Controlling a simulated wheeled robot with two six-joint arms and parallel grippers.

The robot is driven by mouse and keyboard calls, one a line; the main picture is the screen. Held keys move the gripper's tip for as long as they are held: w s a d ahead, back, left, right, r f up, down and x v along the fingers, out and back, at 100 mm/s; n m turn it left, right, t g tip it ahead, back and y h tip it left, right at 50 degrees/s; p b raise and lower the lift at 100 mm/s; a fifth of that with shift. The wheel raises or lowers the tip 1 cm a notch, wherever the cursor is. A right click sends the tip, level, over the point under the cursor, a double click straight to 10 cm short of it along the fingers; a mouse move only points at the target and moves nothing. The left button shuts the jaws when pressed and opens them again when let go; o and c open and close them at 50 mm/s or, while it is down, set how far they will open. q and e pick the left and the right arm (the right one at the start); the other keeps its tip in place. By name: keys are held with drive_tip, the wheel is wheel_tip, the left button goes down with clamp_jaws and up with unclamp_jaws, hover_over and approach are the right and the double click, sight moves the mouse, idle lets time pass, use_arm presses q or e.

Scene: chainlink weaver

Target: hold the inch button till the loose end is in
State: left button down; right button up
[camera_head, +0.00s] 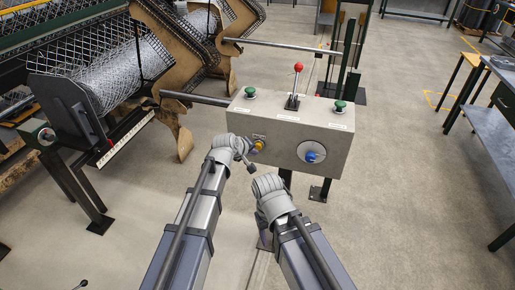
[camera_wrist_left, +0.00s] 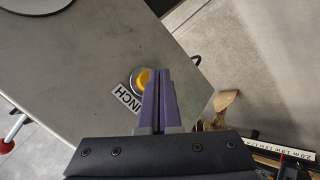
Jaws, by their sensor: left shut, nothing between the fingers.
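The yellow inch button (camera_head: 259,145) is on the front face of the grey control box (camera_head: 310,125). In the left wrist view the inch button (camera_wrist_left: 143,77) sits in a pale ring beside a label reading INCH (camera_wrist_left: 127,98). My left gripper (camera_head: 250,150) is at the button; its purple fingers (camera_wrist_left: 163,76) are shut together, empty, and overlap the button's edge in the wrist view. I cannot tell whether they press it. My right gripper (camera_head: 266,182) is below the box, its fingers not clear. A roll of chain-link mesh (camera_head: 110,75) lies in the machine; I cannot make out the loose end.
The box also carries a blue knob on a round dial (camera_head: 312,153), two green buttons (camera_head: 250,92) (camera_head: 340,106) and a red-topped lever (camera_head: 297,72). A workbench (camera_head: 490,95) stands at the right. The floor between box and bench is clear.

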use_arm(q)
drive_tip(key=shift+w+d, duration=0.15)
drive_tip(key=shift+w, duration=0.2)
drive_tip(key=shift+w+d, duration=0.1)
drive_tip(key=shift+w, duration=0.4)
idle(2.1)
idle(1.4)
drive_tip(key=shift+s+a, duration=0.25)
drive_tip(key=shift+s, duration=0.65)
drive_tip(key=s, duration=0.1)
drive_tip(key=s+a, duration=0.1)
drive_tip(key=s, duration=0.2)
drive_tip(key=shift+s+a, duration=0.3)
drive_tip(key=shift+s, duration=0.1)
use_arm(e)
clamp_jaws()
